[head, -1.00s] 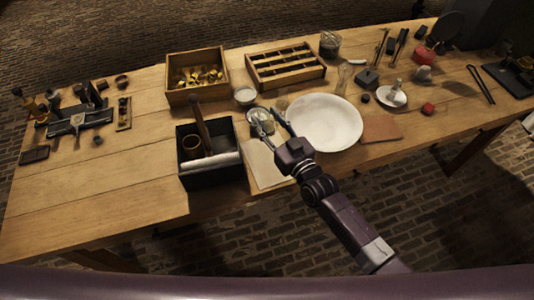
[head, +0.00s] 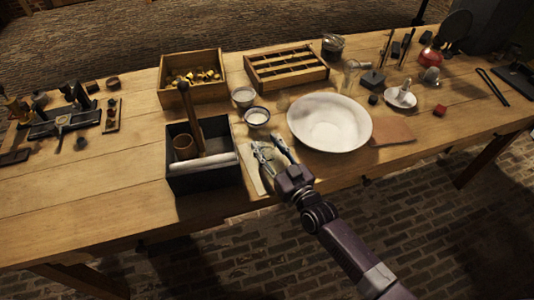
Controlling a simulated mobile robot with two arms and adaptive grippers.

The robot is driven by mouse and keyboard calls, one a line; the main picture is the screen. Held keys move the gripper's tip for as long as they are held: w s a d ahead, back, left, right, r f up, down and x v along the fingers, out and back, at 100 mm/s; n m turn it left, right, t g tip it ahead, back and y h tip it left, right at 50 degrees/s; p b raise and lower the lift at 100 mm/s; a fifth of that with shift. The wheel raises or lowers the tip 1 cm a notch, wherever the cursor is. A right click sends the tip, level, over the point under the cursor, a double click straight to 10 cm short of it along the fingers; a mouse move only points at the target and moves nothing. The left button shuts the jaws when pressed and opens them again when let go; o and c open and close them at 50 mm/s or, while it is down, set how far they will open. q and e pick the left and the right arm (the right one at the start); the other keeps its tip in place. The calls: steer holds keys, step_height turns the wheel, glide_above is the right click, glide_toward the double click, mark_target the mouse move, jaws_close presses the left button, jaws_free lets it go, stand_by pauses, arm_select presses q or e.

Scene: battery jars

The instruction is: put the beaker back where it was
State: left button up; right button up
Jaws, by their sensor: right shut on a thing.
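My right gripper (head: 270,149) is over the front part of the table, between the black box and the white bowl. It is shut on a small, clear, greenish glass thing (head: 264,160), which looks like the beaker. The fingers partly cover it, and its outline is hard to make out. It is above or on a pale sheet (head: 254,181); I cannot tell whether it touches. My left gripper is not in view.
Two small white-topped jars (head: 257,116) (head: 243,96) stand behind my gripper. The black box (head: 205,182) with a wooden cup is to the left, the wide white bowl (head: 330,122) to the right. A brown square mat (head: 391,131) lies beyond the bowl.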

steer(key=shift+f, duration=0.6)
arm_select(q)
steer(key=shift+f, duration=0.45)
arm_select(e)
steer(key=shift+r, duration=0.1)
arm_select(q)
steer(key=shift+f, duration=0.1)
arm_select(e)
steer(key=o, duration=1.3)
